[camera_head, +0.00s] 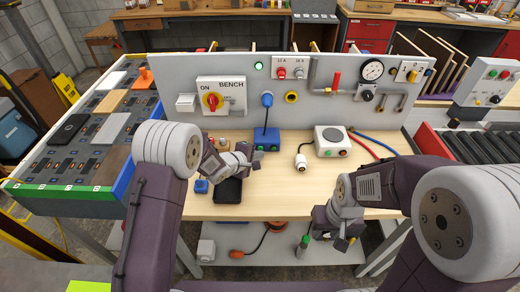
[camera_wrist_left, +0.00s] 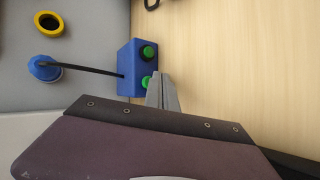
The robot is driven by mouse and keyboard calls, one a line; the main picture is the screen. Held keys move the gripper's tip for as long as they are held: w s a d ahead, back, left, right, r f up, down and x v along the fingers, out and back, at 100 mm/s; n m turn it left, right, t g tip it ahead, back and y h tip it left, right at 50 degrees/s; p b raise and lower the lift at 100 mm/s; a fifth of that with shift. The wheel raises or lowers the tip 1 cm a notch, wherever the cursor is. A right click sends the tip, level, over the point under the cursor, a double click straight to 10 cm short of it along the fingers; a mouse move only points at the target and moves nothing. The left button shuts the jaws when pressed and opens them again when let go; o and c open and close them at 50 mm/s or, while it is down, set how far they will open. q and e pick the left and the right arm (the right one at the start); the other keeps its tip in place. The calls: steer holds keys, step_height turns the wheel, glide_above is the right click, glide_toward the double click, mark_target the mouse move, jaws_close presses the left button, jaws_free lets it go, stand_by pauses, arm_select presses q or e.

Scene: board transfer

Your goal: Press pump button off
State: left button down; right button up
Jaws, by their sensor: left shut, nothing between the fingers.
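A blue box (camera_head: 267,130) with a cable up to a blue plug (camera_head: 267,99) stands at the back of the wooden worktop, against the grey panel. No pump label is readable on it. In the left wrist view the box (camera_wrist_left: 126,68) shows two green buttons (camera_wrist_left: 148,52), the lower one (camera_wrist_left: 146,83) partly hidden by my fingers. My left gripper (camera_head: 260,154) is shut and empty, its fingertips (camera_wrist_left: 161,76) close by the lower button; I cannot tell if they touch it. My right gripper (camera_head: 343,243) hangs near the worktop's front edge; its fingers are unclear.
A white device (camera_head: 332,136) with red and green buttons stands right of the blue box. A black tray (camera_head: 228,190) and a small blue block (camera_head: 201,187) lie near my left forearm.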

mark_target(258, 174)
arm_select(q)
steer(key=shift+s, duration=0.1)
steer(key=shift+s, duration=2.95)
steer(key=w+a+r+n+t+y+p, duration=0.1)
steer(key=a+r+t+y+p, duration=0.15)
steer(key=a+r, duration=0.8)
steer(key=s+a+f+m+g+y, duration=0.1)
steer(key=s+a+f+m+g, duration=0.1)
steer(key=s, duration=0.6)
steer(key=s+a+f+m+g+y, duration=0.1)
steer(key=s+a+f+m+g, duration=0.1)
steer(key=s+m+g, duration=0.3)
steer(key=s+a+f+m+g+y, duration=0.1)
steer(key=s+a+f+m+g, duration=0.1)
steer(key=s+m, duration=0.4)
steer(key=s+f+g, duration=0.1)
steer(key=s+g, duration=0.1)
steer(key=s, duration=0.3)
steer(key=shift+s+a+y, duration=0.25)
steer(key=shift+a+y, duration=0.05)
steer(key=shift+y, duration=0.05)
